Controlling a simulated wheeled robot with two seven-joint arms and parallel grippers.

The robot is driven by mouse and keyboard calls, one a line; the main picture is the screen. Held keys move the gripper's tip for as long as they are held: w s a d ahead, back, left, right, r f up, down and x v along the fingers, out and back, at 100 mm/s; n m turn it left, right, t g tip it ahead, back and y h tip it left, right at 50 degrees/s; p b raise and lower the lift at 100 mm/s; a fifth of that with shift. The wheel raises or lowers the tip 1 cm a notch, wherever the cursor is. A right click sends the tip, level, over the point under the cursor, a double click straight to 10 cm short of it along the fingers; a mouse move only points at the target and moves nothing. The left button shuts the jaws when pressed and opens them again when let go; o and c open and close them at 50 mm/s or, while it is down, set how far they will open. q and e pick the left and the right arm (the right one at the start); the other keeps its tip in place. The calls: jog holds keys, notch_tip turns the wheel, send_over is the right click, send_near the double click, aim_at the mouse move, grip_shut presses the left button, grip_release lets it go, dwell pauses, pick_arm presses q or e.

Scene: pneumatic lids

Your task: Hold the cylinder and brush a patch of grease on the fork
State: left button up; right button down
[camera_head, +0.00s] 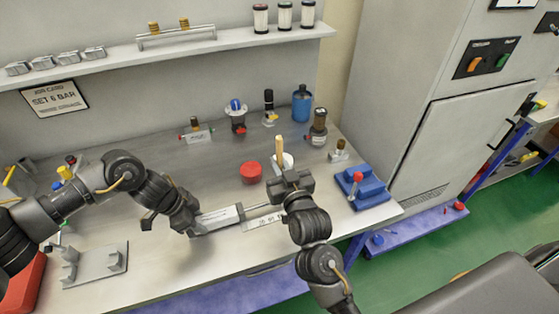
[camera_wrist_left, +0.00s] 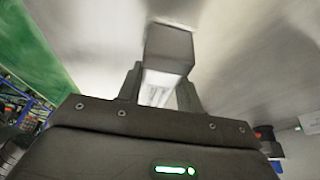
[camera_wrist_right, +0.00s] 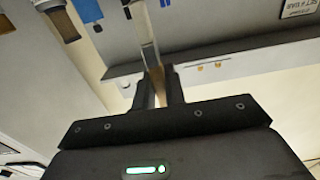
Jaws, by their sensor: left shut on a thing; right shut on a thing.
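The silver cylinder (camera_head: 217,218) lies level just over the bench at its middle front. Its thin rod (camera_head: 255,207) points right; the fork end is hidden behind my right arm or too small to tell. My left gripper (camera_head: 190,226) is shut on the cylinder's left end. The left wrist view shows the grey block end (camera_wrist_left: 168,48) between the fingers (camera_wrist_left: 160,90). My right gripper (camera_head: 284,178) is shut on the brush, whose wooden handle (camera_head: 279,150) stands up above it. The handle also shows in the right wrist view (camera_wrist_right: 158,80). The bristles are hidden. A white pot (camera_head: 289,160) stands behind that gripper.
A red round lid (camera_head: 250,173) lies left of the pot. A blue block (camera_head: 362,188) with a red-topped lever stands right. Bottles and fittings line the back, including a blue bottle (camera_head: 302,104). A grey fixture (camera_head: 95,265) sits at front left. A shelf (camera_head: 170,48) runs above.

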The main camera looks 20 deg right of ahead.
jog(key=shift+f, duration=2.75)
jog(key=shift+f, duration=0.7)
jog(key=shift+s, duration=0.1)
jog(key=shift+s, duration=0.4)
jog(key=shift+w, duration=0.2)
jog(key=shift+w, duration=0.35)
jog(key=shift+w, duration=0.1)
jog(key=shift+w, duration=0.4)
jog(key=shift+s, duration=0.15)
